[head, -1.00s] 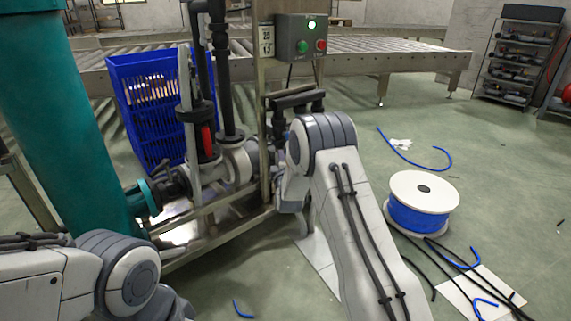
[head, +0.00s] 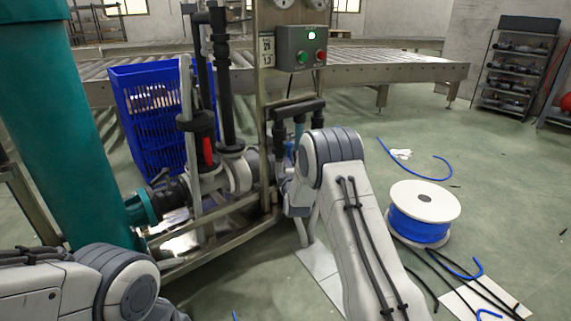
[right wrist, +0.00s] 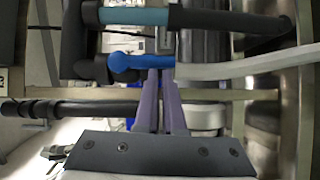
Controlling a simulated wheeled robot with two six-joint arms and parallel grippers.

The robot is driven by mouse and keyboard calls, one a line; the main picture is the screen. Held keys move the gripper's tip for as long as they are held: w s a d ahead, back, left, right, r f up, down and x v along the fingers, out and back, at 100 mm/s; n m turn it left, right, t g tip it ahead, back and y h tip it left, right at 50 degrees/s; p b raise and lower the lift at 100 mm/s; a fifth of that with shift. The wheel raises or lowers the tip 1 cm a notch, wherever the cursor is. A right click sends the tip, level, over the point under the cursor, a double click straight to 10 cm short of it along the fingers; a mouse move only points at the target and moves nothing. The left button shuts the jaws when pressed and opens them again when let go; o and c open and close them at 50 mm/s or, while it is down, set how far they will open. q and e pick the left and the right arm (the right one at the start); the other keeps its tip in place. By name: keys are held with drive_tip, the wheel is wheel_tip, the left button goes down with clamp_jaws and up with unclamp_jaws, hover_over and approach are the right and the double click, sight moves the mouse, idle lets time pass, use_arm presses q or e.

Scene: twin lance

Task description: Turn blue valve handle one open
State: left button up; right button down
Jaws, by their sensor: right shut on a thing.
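The blue valve handle (right wrist: 128,62) shows in the right wrist view as a rounded blue lever among the pipes, its right end at my fingertips. My right gripper (right wrist: 161,74) has two purple fingers close together, shut on that handle. In the head view my right forearm reaches to the dark pipes right of the frame post, and it mostly hides the gripper and handle there. Of my left arm only links show at the lower left; its gripper is out of view.
A control box (head: 302,48) with a green lamp is on the metal post. A blue crate (head: 150,110) stands behind the pipes, a large teal pipe (head: 60,120) at left. A cable spool (head: 424,212) and loose cables lie on the floor at right.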

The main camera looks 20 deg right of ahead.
drive_tip(key=shift+d+r, duration=0.15)
drive_tip(key=shift+d, duration=0.2)
